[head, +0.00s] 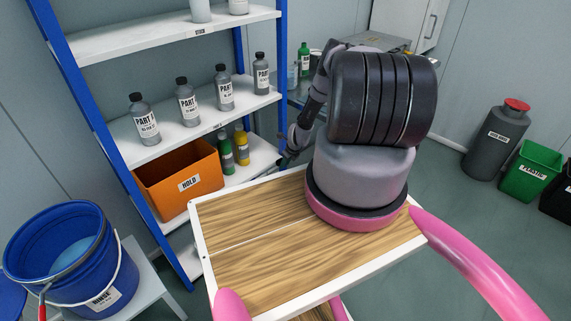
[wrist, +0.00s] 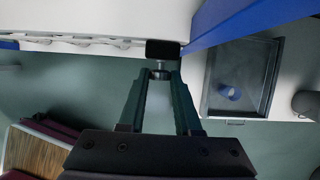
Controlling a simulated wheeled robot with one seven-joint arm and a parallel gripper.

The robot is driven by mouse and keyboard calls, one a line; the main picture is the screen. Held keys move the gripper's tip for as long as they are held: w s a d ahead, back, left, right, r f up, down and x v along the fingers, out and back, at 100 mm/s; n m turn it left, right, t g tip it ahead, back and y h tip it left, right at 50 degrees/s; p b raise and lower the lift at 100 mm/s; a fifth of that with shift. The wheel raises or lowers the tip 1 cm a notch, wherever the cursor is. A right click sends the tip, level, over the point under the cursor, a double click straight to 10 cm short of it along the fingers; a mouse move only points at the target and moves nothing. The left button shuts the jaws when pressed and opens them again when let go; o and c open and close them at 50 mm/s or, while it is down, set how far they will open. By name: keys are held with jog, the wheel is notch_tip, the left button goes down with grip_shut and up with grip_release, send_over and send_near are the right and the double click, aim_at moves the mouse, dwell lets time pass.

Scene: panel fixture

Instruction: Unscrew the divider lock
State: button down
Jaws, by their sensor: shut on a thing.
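In the wrist view, my gripper (wrist: 160,76) has its two dark green fingers closed together on a small round metal knob (wrist: 159,66). The knob sits just below a black block (wrist: 163,48) by the white shelf edge, where a blue post begins. The knob and block look like the divider lock, but no label shows. The fingertips hide part of the knob, and its thread cannot be made out. In the head view, my gripper (head: 284,161) is small and dark beside the right end of the lower shelf, and the lock cannot be made out there.
A blue-posted shelf (head: 190,125) holds several grey bottles, an orange bin (head: 180,178) marked HOLD, and green and yellow bottles. A blue bucket (head: 70,262) stands at left. In the wrist view, a grey tray (wrist: 243,76) holding a blue ring lies right of my gripper.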

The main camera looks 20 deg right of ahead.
jog(key=shift+s+a+f+n+t+h, duration=0.1)
jog(key=shift+a+n+t+h, duration=0.4)
jog(key=shift+h, duration=0.95)
jog(key=shift+s+a+f+n+t+h, duration=0.15)
jog(key=shift+n+t+h, duration=0.1)
jog(key=shift+t+h, duration=0.9)
jog(key=shift+a+f+n+t+h, duration=0.15)
jog(key=shift+n+t+h, duration=0.2)
jog(key=shift+h, duration=1.35)
jog(key=c, duration=0.6)
grip_release()
jog(key=shift+s+r, duration=0.1)
jog(key=v, duration=1)
jog(key=shift+s+a, duration=0.2)
jog(key=shift+a, duration=0.1)
